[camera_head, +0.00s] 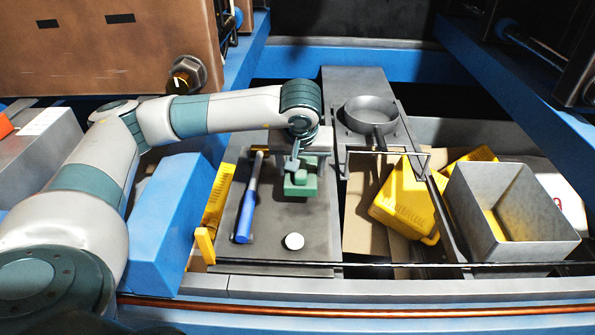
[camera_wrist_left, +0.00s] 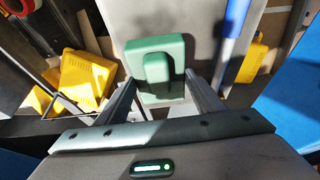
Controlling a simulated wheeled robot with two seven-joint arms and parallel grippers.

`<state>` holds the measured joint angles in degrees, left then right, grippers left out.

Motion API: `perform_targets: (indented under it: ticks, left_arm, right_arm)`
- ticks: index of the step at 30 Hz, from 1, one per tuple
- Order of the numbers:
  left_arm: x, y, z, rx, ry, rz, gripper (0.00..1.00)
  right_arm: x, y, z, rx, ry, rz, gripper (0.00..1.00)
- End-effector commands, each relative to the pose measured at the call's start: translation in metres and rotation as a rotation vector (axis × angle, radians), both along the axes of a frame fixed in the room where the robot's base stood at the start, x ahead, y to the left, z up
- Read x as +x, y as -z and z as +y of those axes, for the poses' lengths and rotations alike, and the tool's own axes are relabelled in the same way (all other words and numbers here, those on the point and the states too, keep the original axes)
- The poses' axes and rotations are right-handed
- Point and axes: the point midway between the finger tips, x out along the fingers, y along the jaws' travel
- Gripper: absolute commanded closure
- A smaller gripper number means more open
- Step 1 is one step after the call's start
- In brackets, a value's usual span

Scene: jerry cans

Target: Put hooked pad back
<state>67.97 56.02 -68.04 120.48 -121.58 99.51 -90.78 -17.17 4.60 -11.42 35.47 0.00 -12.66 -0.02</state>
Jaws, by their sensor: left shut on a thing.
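The green pad (camera_head: 300,188), a block with a raised grip on its face, is at the upper right of the grey panel (camera_head: 268,225). My left gripper (camera_head: 297,170) points down at it from above and is shut on its raised grip. In the left wrist view the pad (camera_wrist_left: 160,88) sits between my two fingers. I cannot make out a hook on it, nor whether it touches the panel. My right gripper is not in view.
A blue-handled tool (camera_head: 246,212) lies left of the pad, and a white round disc (camera_head: 294,241) below it. A grey pan (camera_head: 371,113), yellow jerry cans (camera_head: 402,203) and an open grey metal box (camera_head: 540,225) stand to the right. A blue beam (camera_head: 175,220) lies left.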

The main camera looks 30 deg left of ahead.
Motion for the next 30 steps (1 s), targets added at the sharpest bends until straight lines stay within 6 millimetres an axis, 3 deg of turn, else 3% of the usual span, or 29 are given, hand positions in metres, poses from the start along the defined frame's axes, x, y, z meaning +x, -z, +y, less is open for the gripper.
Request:
perform_targets:
  ticks: [6, 17, 30]
  left_arm:
    - [0.009, 0.011, 0.016, 0.000, -0.001, 0.000, 0.58]
    - [0.010, 0.013, 0.016, -0.001, 0.000, 0.000, 0.58]
    - [0.010, 0.048, 0.016, -0.001, 0.000, 0.000, 0.58]
  right_arm:
    - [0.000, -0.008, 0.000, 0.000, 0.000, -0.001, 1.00]
    - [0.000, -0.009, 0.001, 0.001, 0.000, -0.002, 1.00]
    - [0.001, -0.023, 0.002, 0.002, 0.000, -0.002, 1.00]
